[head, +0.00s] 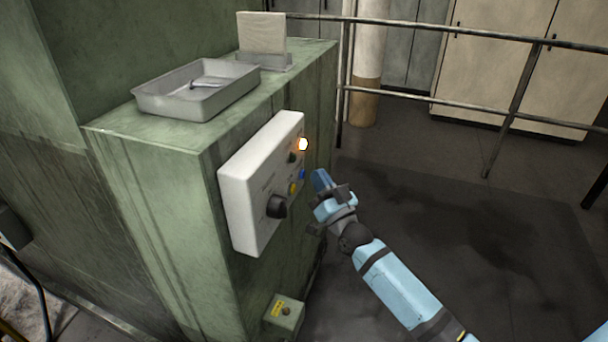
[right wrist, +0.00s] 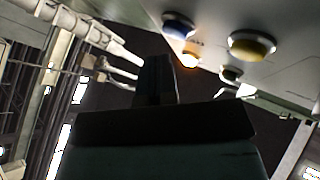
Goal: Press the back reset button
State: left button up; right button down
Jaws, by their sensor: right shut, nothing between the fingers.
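A white control panel (head: 262,185) is fixed to the side of the green machine. It carries a blue button (head: 302,174), a yellow button (head: 293,188), a dark button (head: 292,157), a glowing lamp (head: 303,144) and a black knob (head: 277,206). No label is readable, so I cannot tell which is the back reset button. My right gripper (head: 320,180) is shut and empty, just right of the blue button and apparently apart from it. In the right wrist view, its fingers (right wrist: 158,75) show below the blue button (right wrist: 178,25) and left of the yellow button (right wrist: 250,45). My left gripper is not in view.
A grey tray (head: 150,105) with metal parts and a holder with pale sheets (head: 262,32) stand on the machine's top. A small green box (head: 284,316) with a yellow label sits low on its side. A metal railing (head: 420,100) runs behind. Floor to the right is clear.

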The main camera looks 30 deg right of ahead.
jog(key=shift+w, duration=0.1)
jog(key=shift+w+a, duration=0.2)
jog(key=shift+a, duration=0.05)
jog(key=shift+w+a, duration=0.3)
dwell(0.8)
jog(key=shift+d, duration=0.1)
jog(key=shift+s+d+p, duration=0.45)
jog(key=shift+s, duration=0.15)
jog(key=shift+s+d+p, duration=0.6)
jog(key=shift+s+d, duration=1.05)
jog(key=shift+s, duration=0.3)
